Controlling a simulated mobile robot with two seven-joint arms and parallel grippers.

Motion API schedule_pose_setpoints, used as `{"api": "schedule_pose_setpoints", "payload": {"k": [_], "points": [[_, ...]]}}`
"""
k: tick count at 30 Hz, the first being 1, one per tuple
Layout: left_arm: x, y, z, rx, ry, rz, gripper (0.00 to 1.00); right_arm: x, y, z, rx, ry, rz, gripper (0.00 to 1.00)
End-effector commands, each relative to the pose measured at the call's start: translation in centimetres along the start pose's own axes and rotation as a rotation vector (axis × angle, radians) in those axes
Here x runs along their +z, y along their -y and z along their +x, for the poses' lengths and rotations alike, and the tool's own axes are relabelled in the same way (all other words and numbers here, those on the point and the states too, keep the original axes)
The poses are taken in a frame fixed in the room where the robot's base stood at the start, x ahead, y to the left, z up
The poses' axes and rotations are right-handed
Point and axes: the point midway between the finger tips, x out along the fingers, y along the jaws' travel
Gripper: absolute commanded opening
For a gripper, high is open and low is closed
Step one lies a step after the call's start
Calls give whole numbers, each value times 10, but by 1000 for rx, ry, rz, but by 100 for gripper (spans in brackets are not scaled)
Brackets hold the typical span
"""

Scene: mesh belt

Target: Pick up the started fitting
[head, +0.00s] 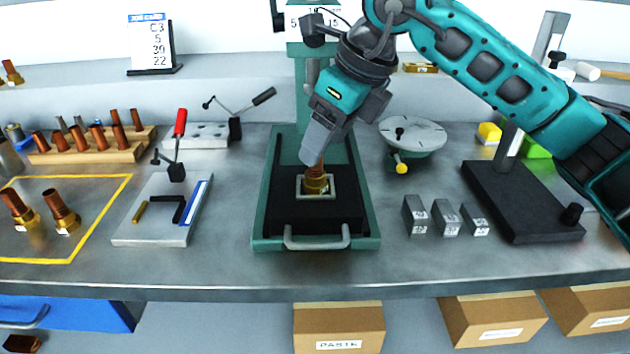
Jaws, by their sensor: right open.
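A fitting (316,184) with a brass base and a copper upper part stands in the square pale-rimmed nest of the green fixture (262,215). My right gripper (314,160) comes in from the upper right, tilted, with its fingertips down at the fitting's copper top. It is open. The fingers hide the upper end of the fitting, and I cannot tell whether they touch it. My left gripper is not in view.
Two similar fittings (62,212) are inside a yellow-outlined area at left. A wooden rack (95,150) holds several copper pieces. A clamp plate (160,222) is left of the fixture. Grey blocks (446,218), a round turntable (418,134) and a black stand (520,205) are at right.

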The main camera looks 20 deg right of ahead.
Motion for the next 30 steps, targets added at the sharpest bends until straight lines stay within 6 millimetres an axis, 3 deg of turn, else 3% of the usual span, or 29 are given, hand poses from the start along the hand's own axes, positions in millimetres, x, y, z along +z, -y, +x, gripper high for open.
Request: {"api": "schedule_pose_setpoints", "payload": {"k": [12, 21, 30], "points": [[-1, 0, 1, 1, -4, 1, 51, 3, -8, 50, 2, -1, 0, 64], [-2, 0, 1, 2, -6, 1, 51, 3, -8, 54, 1, 1, 0, 64], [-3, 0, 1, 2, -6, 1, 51, 3, -8, 54, 1, 1, 0, 36]]}}
